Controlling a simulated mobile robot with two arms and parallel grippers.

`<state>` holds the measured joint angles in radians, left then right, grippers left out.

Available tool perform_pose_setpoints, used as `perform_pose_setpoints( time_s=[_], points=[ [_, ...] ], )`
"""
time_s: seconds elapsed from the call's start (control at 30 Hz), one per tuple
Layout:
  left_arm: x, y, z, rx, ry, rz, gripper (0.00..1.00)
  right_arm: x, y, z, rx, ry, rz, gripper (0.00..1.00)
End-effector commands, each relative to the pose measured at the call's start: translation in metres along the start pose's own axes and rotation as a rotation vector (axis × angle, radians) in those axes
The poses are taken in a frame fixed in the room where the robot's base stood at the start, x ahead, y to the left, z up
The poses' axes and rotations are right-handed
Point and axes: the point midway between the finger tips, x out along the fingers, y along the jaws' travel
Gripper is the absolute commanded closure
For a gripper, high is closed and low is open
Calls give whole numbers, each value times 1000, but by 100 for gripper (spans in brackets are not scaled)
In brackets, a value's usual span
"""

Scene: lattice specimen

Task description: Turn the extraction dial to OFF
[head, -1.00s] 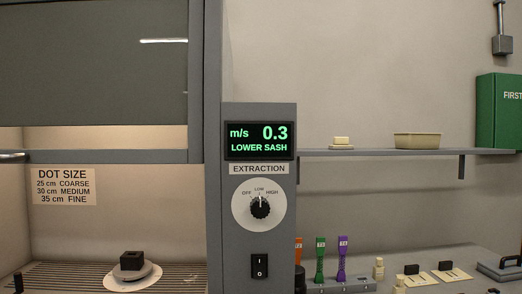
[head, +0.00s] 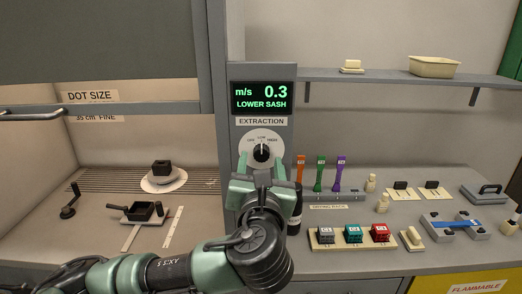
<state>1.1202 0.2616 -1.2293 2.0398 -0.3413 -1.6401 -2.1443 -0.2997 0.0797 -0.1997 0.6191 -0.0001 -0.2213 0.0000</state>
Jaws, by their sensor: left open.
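The extraction dial (head: 261,153) is a black knob on a round white plate marked OFF, LOW and HIGH. Its white pointer stands upright, at LOW. It sits on a grey panel (head: 286,112) beneath the display (head: 263,98), which reads 0.3 m/s and LOWER SASH. My left gripper (head: 262,163) is open in front of the panel, at the lower part of the dial plate, its fingers to the left and right of the knob's lower side. I cannot tell whether it touches the knob. The gripper and arm hide the panel below the dial, where the rocker switch was visible earlier. My right gripper is not in view.
A fume hood with a sash (head: 100,40) and its handle (head: 33,115) is at the left. A dark bottle (head: 296,208) stands close to the gripper's right. Coloured tools (head: 320,174) and cubes in a tray (head: 328,246) occupy the right bench. A shelf (head: 400,77) is above.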

Motion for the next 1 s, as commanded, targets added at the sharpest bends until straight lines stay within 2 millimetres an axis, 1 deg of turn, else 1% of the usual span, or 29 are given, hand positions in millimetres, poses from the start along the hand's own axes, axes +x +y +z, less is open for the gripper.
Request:
perform_pose_setpoints(
  time_s=[0.03, 0.1, 0.2, 0.3, 0.53, 0.57, 0.6, 0.67, 0.7, 0.73, 1.0],
  points=[
    [8, 1, 2, 1, 2, 2, 46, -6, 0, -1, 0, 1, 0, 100],
    [16, 0, 2, -1, 2, 1, 46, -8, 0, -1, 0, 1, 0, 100],
    [25, 0, 1, -1, 1, 0, 46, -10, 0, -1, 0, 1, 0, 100],
    [28, 0, 0, -2, 1, -1, 46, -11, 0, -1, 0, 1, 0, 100],
    [29, 0, 0, -3, 1, -2, 46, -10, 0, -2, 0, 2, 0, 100],
    [29, 0, 0, -3, 1, -2, 54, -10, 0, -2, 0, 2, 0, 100],
    [29, 0, 0, -3, 1, -2, 65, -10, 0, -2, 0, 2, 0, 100],
    [29, 0, 0, -3, 1, -2, 82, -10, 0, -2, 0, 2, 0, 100],
    [29, 0, 0, -3, 1, -2, 93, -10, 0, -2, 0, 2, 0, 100],
    [29, 0, 0, -3, 1, -2, 100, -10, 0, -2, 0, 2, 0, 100],
    [28, 0, 0, -25, 1, -2, 100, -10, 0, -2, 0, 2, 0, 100]
  ],
)
